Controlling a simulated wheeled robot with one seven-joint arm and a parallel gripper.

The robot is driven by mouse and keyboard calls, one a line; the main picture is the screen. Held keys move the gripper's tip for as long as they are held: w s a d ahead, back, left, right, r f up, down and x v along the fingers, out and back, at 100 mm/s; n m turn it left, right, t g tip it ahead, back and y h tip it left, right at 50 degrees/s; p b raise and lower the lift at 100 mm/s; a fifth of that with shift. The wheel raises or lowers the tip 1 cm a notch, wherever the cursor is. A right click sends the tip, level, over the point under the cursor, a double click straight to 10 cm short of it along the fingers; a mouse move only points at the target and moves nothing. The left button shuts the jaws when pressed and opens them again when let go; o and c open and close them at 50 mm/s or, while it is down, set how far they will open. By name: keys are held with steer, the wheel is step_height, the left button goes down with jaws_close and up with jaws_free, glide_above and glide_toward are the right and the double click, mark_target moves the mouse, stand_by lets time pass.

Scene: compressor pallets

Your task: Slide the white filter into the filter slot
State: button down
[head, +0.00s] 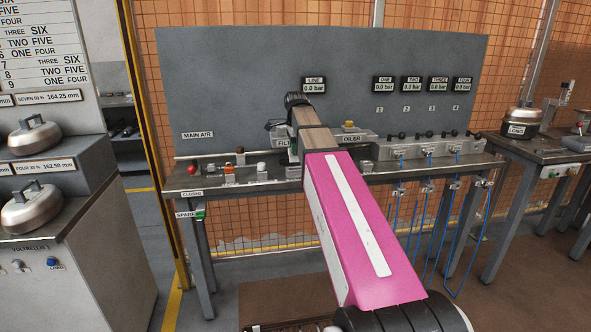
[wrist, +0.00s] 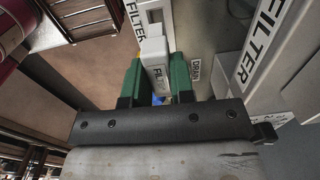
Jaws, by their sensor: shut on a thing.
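The white filter (wrist: 152,47) is a white block with a small label, held between the two green fingers of my gripper (wrist: 157,66) in the wrist view. The fingers are shut on its sides. Beyond it stands a grey housing (wrist: 206,28) with a DRAIN label and white panels marked FILTER on both sides. I cannot tell whether the filter's far end is inside the slot or only in front of it; the slot opening is not clearly visible. In the head view my pink arm reaches to the bench's FILTER sign (head: 283,143) and hides most of the gripper and filter.
The bench (head: 236,183) carries a red knob (head: 192,169), an orange part (head: 228,170) and small fittings left of my arm. The OILER unit (head: 352,138) stands close on the right, with valves and blue hoses (head: 426,220) beyond. A grey back panel (head: 230,80) rises behind.

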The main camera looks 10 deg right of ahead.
steer(key=shift+r, duration=0.45)
stand_by(0.5)
